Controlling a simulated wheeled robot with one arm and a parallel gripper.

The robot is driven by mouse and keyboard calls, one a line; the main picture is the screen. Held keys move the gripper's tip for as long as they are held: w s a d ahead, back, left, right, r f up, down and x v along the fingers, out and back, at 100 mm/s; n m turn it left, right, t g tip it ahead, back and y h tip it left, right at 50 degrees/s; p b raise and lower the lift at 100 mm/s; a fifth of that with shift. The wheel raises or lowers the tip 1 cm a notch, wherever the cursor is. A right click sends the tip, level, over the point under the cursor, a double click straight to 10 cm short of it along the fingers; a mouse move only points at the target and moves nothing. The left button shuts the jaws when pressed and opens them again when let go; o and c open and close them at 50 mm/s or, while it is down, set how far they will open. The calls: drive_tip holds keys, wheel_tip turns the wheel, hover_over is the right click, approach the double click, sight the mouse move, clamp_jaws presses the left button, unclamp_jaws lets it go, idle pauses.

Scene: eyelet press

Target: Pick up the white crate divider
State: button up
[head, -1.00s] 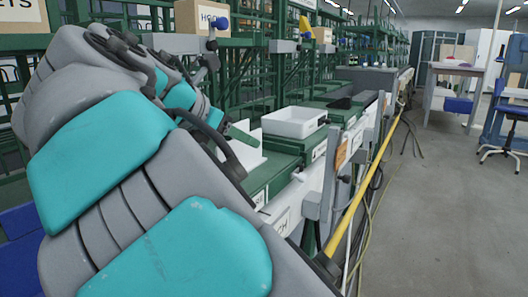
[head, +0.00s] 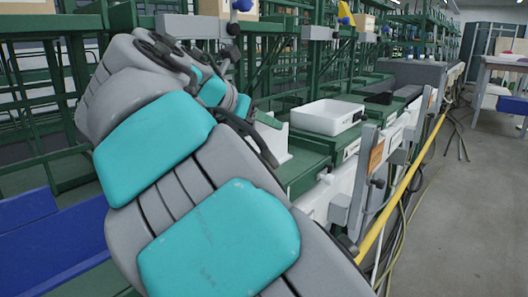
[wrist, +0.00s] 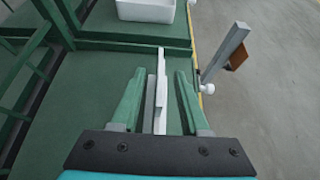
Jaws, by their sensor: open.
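The white crate divider (wrist: 160,98) is a thin upright panel seen nearly edge-on in the wrist view, standing on a green bench surface (wrist: 112,62). My gripper (wrist: 160,74) is open, with one green finger on each side of the divider. Gaps show between the divider and both fingers. In the head view the divider (head: 277,147) shows as a white panel partly hidden behind my arm, with a green finger of my gripper beside its top.
A white tray (head: 328,118) stands further along the bench, also at the top of the wrist view (wrist: 147,11). A grey post with an orange-brown plate (head: 375,158) rises at the bench's right edge. Green rack frames stand left. The floor at right is open.

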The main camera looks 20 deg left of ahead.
sight(277, 141)
drive_tip(key=x, duration=0.3)
clamp_jaws()
idle(0.3)
idle(1.1)
